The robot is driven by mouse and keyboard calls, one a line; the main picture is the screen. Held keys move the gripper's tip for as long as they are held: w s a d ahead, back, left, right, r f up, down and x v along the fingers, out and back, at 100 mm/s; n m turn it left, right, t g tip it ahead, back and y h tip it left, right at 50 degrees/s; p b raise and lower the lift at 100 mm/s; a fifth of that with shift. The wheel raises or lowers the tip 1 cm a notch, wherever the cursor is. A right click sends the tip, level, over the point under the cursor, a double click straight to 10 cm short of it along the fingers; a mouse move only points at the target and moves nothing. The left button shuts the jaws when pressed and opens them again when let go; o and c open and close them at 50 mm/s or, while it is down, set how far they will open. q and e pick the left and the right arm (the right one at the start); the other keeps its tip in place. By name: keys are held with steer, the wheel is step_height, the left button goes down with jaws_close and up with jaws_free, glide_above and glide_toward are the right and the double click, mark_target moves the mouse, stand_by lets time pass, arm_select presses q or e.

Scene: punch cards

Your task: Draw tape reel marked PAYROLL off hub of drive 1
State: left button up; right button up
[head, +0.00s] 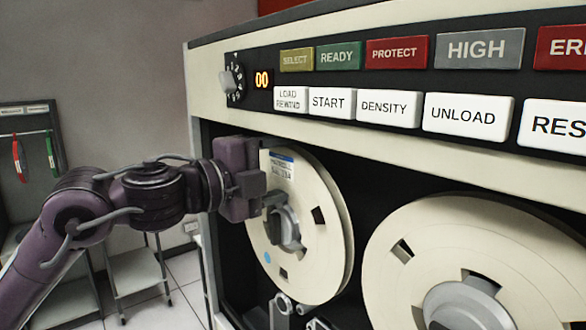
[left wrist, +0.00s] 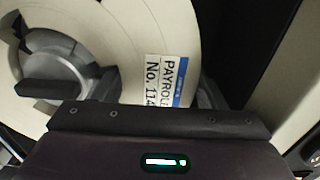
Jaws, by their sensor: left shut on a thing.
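The cream tape reel (head: 315,235) with a white and blue label stands upright on the left side of the drive, around a grey hub (head: 287,228). In the left wrist view the reel (left wrist: 130,25) shows its label (left wrist: 168,80), which reads PAYROLL and No. 114. The hub (left wrist: 60,75) is at the left there. My left gripper (head: 264,197) is shut on the reel at its left side, near the label. Its fingertips are mostly hidden. I cannot tell whether the reel sits fully back on the hub. My right gripper is not in view.
A second cream reel (head: 465,260) is close at the right. Above is the button panel (head: 400,85), with a dial (head: 232,84) and a lit display (head: 262,78). Rollers (head: 283,305) stand below the PAYROLL reel.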

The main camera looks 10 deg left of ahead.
arm_select(q)
steer(key=shift+b+v, duration=1.5)
steer(key=shift+v, duration=1.65)
steer(key=shift+r, duration=0.1)
steer(key=b+v, duration=0.8)
steer(key=v, duration=0.3)
stand_by(0.5)
